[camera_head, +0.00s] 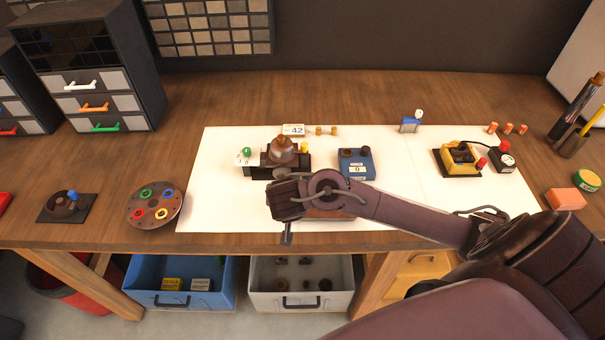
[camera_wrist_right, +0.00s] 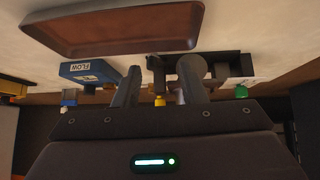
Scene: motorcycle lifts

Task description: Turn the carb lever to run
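The carburetor (camera_head: 282,152), a brown metal body on a black stand, is at the middle of the white mat. It has a green knob (camera_head: 246,152) by a small white plate at its left and a yellow knob (camera_head: 304,147) at its right. I cannot tell from the frames which part is the lever or how it is set. My right gripper (camera_head: 286,197) is just in front of the stand. In the right wrist view its two fingers (camera_wrist_right: 159,82) are apart, with a dark post and the yellow knob (camera_wrist_right: 160,100) seen between them. Contact is unclear. My left gripper is out of view.
A blue flow box (camera_head: 356,164) stands right of the carburetor. A brown tray (camera_wrist_right: 135,25) is partly hidden under my right arm. A yellow device (camera_head: 458,158), a red-topped block (camera_head: 503,157) and a round plate with coloured rings (camera_head: 155,205) stand farther out.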

